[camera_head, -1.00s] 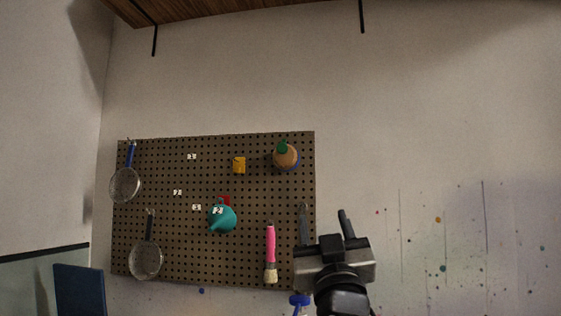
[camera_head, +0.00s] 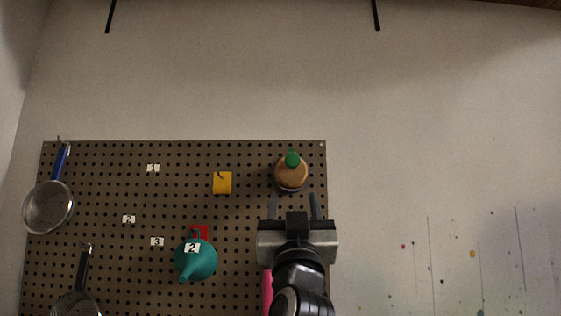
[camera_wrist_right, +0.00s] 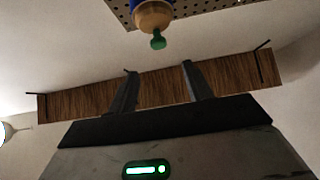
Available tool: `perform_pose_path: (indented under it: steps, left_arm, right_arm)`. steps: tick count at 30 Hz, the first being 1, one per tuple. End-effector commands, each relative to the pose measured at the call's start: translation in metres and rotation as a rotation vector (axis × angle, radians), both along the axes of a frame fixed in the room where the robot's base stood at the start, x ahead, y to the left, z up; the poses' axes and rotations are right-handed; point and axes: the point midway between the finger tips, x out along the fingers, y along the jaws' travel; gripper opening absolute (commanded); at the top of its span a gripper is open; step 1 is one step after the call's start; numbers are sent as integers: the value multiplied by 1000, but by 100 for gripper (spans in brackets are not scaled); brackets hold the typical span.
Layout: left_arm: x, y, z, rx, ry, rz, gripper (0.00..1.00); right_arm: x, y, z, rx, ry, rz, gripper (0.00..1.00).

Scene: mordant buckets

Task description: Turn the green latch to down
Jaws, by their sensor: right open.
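The green latch (camera_head: 292,158) is a small green knob at the upper edge of a round tan disc (camera_head: 291,174) near the pegboard's top right corner. In the right wrist view, the latch (camera_wrist_right: 158,42) sticks out from the tan disc (camera_wrist_right: 152,17) at the top of the picture. My right gripper (camera_head: 293,203) is open and empty, its two fingers pointing up just below the disc in the head view. In the wrist view, the latch shows beyond the open fingers (camera_wrist_right: 159,74), with a visible gap. My left gripper is out of view.
The pegboard (camera_head: 110,190) also holds a yellow piece (camera_head: 222,183), a teal funnel (camera_head: 196,260) on a red holder (camera_head: 201,232), strainers (camera_head: 48,207) and a pink-handled brush (camera_head: 267,290), partly hidden by my arm. A wooden shelf (camera_wrist_right: 80,101) shows in the wrist view.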

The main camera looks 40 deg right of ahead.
Motion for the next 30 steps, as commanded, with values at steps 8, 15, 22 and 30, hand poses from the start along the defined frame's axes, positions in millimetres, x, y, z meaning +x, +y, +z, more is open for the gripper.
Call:
perform_pose_path:
  steps: [8, 15, 22, 30]
  left_arm:
    - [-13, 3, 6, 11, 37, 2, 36]
    - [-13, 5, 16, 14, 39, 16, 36]
    - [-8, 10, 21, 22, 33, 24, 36]
    - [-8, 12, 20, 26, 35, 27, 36]
  right_arm:
    - [31, -26, 45, 1, 0, -1, 50]
    - [58, -50, 81, 1, 0, 1, 50]
    - [75, -64, 100, 0, 0, 0, 50]
    - [80, -67, 104, 1, 0, 1, 50]
